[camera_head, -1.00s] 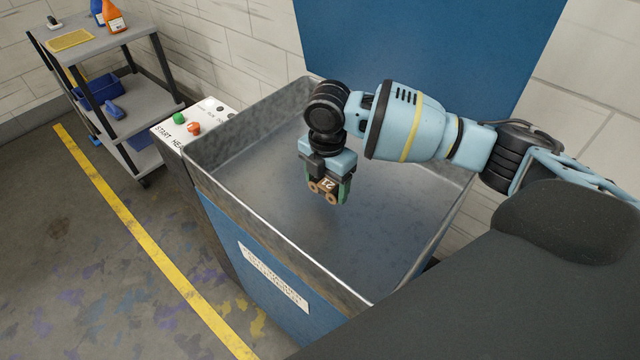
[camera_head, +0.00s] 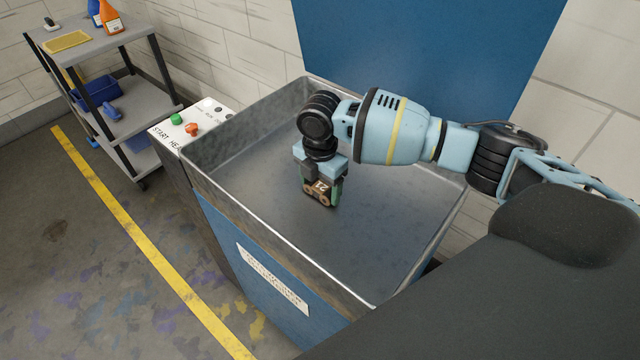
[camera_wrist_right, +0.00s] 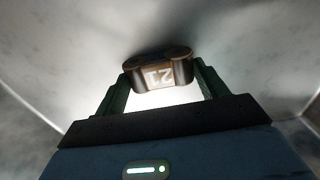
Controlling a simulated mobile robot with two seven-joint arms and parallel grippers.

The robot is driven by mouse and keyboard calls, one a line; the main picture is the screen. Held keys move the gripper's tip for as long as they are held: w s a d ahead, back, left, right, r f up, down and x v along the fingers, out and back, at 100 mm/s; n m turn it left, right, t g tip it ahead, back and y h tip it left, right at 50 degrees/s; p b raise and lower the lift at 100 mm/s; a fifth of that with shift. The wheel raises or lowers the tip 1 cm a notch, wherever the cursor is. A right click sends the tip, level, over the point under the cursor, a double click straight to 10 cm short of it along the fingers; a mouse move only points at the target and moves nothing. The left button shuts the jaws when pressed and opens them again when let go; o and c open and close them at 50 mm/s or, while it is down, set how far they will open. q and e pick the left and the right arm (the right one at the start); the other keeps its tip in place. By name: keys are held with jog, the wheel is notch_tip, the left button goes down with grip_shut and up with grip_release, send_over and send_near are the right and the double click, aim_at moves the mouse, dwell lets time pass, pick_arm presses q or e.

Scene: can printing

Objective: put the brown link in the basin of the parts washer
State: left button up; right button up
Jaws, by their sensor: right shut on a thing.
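The brown link (camera_head: 320,194), marked 21, is between the green-lined fingers of my right gripper (camera_head: 322,197), which is shut on it. In the right wrist view the link (camera_wrist_right: 160,72) sits between the two fingertips, its number facing the camera. The gripper points down inside the open metal basin (camera_head: 390,230) of the parts washer (camera_head: 215,225), left of the basin's middle. The link is low, close to the basin floor; I cannot tell whether it touches. My left gripper is not in view.
The basin's raised rim surrounds the gripper, and its floor is otherwise clear. A control panel with a green button (camera_head: 176,118) and a red button (camera_head: 192,129) is at the left. A grey cart (camera_head: 110,45) with bottles and a blue bin stands farther left.

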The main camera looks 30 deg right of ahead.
aim_at(320, 187)
jog(key=shift+f, duration=0.1)
jog(key=o, duration=1)
notch_tip(320, 187, up, 12)
jog(key=shift+r+p, duration=0.1)
jog(key=shift+p, duration=0.45)
